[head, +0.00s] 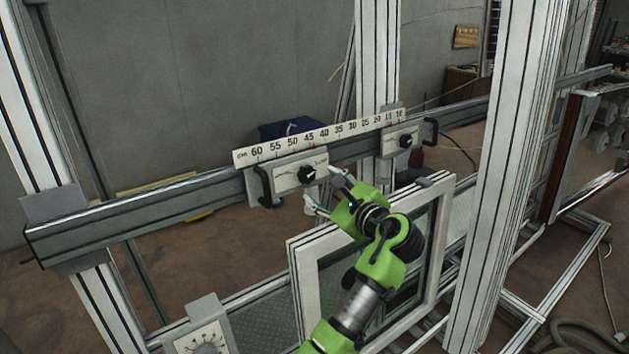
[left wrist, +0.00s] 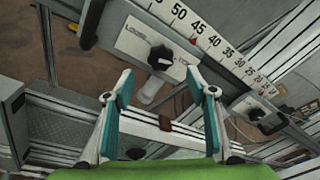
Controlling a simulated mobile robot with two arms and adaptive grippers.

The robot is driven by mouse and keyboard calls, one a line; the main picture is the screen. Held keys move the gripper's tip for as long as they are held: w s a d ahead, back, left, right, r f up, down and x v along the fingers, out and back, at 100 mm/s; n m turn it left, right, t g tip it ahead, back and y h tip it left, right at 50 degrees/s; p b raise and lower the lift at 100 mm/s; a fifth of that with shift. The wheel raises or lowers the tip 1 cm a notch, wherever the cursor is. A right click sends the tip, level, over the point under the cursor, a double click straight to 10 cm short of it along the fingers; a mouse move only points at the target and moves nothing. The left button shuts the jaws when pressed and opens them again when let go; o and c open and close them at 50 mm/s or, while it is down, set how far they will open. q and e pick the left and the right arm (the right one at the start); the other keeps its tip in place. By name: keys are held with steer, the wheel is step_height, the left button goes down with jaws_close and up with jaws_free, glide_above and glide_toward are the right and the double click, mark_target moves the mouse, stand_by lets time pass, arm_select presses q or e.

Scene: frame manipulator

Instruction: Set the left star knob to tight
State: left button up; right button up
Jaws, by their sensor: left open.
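The left star knob (head: 307,174) is a black knob with a pale mark, on a light plate of the left carriage (head: 290,176) on the rail. Small lettering flanks it, too small to read surely in the head view. The knob also shows in the left wrist view (left wrist: 160,57), just beyond and between my fingertips. My left gripper (head: 324,188) is green with teal finger pads. It is open and empty, in front of and slightly right of the knob, apart from it; it also shows in the left wrist view (left wrist: 159,83). My right gripper is not in view.
A white scale (head: 318,140) with numbers runs above the rail. A second carriage with a black knob (head: 405,140) sits to the right. A black handle (head: 263,186) stands left of the knob. A white frame (head: 304,290) stands below, near my arm. Upright posts flank the workspace.

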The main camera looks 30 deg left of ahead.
arm_select(q)
steer(key=shift+v, duration=1.75)
steer(key=d+f+m+h+b, duration=0.1)
steer(key=d+f+h+b, duration=0.25)
steer(key=f, duration=1.75)
steer(key=d+f+h+b, duration=0.2)
steer(key=d+f+h, duration=0.15)
steer(key=f, duration=1.65)
steer(key=s+d+f+n+g+h+b, duration=0.1)
steer(key=s+f, duration=0.3)
steer(key=f, duration=0.5)
steer(key=s+d+f+n+g+h+b, duration=0.1)
steer(key=s+f+h, duration=0.1)
steer(key=s+f, duration=0.45)
steer(key=s+d+f+n+g+h+b, duration=0.2)
steer(key=s+f+n+g+h+b, duration=0.3)
steer(key=s+f, duration=1.7)
steer(key=s+a+f+n+b, duration=0.1)
steer(key=s+f+n, duration=0.3)
steer(key=s, duration=0.7)
steer(key=s+a+f+n+y+b, duration=0.1)
steer(key=s+f+n, duration=0.2)
steer(key=s+f, duration=0.3)
steer(key=s, duration=0.4)
steer(key=shift+s+n, duration=0.4)
